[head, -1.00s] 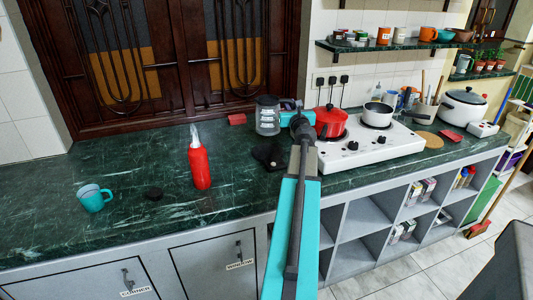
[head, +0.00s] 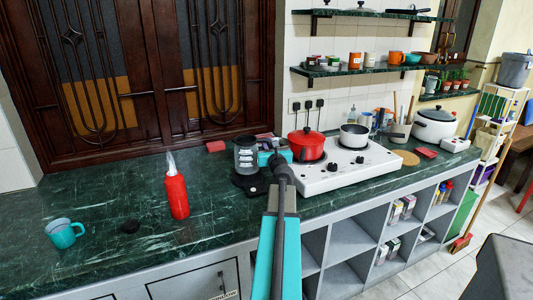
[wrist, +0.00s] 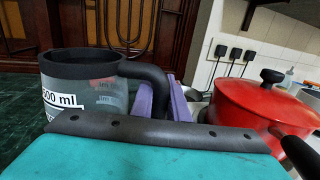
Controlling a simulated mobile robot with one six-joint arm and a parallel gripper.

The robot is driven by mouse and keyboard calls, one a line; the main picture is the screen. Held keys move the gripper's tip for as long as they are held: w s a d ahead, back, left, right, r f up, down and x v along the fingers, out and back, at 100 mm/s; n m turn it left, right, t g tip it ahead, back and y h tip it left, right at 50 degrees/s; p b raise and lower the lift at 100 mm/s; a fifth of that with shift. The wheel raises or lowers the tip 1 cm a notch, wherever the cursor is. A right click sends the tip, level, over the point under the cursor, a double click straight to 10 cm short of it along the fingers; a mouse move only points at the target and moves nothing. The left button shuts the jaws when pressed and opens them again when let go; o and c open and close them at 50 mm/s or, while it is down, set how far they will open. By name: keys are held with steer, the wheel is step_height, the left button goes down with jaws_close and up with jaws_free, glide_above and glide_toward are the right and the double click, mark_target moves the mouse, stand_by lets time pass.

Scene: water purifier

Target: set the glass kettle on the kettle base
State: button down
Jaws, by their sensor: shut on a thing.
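The glass kettle (head: 246,158) is clear with a black rim and stands upright at the kettle base (head: 250,186), a flat black piece on the green counter. The kettle's lower end overlaps the base in the head view; I cannot tell whether it rests on it or hangs just above. In the wrist view the kettle (wrist: 92,92) is at the left, with its black handle reaching right to the purple fingers of my gripper (wrist: 165,100). My gripper is shut on the handle. The base and the kettle's bottom are hidden in the wrist view.
A red pot (head: 307,143) and a white saucepan (head: 354,136) stand on the white stove (head: 345,166), right of the kettle. A red bottle (head: 177,195) and a turquoise mug (head: 64,233) stand to the left. A red block (head: 216,146) lies behind. The counter's left part is mostly clear.

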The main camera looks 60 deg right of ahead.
steer(key=shift+f+b, duration=0.7)
steer(key=shift+f, duration=1.3)
steer(key=c, duration=1.7)
jaws_free()
steer(key=shift+a, duration=0.1)
steer(key=shift+r, duration=0.25)
steer(key=p+v, duration=0.3)
steer(key=v, duration=0.9)
steer(key=shift+s, duration=0.15)
